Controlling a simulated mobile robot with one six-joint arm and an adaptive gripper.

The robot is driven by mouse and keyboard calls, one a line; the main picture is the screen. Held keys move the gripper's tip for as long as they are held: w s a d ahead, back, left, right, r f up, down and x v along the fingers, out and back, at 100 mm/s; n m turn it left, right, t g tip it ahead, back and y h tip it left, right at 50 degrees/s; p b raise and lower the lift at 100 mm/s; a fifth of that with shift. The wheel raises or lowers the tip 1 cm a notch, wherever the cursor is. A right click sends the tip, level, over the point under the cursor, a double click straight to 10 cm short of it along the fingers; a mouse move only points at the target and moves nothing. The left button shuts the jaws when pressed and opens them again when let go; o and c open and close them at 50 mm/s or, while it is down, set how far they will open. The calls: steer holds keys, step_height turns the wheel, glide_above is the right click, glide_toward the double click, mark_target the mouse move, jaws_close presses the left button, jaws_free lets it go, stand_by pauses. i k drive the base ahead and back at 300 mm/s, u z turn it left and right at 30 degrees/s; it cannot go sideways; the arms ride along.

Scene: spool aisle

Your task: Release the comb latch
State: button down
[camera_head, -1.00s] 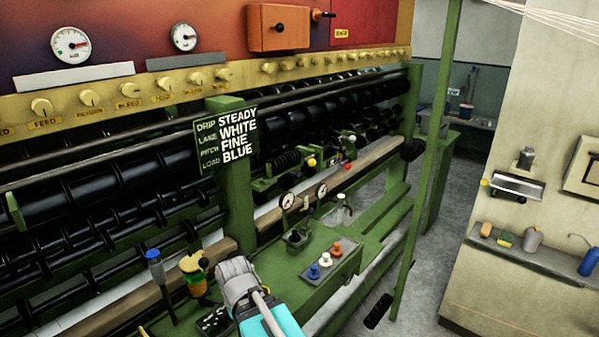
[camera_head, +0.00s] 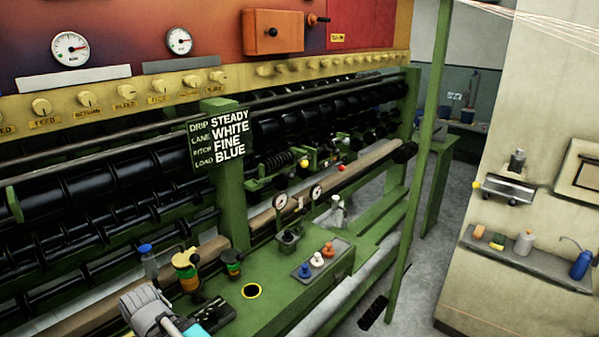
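A green bracket with a dark coil spring (camera_head: 280,160) sits on the machine's front rail, with a yellow ball knob (camera_head: 305,162) and a red ball knob (camera_head: 341,168) to its right. I cannot tell which part here is the comb latch. My arm's grey link shows at the bottom left, in front of the green bench and well apart from the knobs. My gripper's fingers are not in view.
A sign (camera_head: 220,138) reads STEADY, WHITE, FINE, BLUE.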

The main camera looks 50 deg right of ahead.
mark_target(303, 162)
steer(key=k, duration=0.55)
steer(key=z, duration=1.75)
steer(key=i, duration=1)
steer(key=z, duration=0.05)
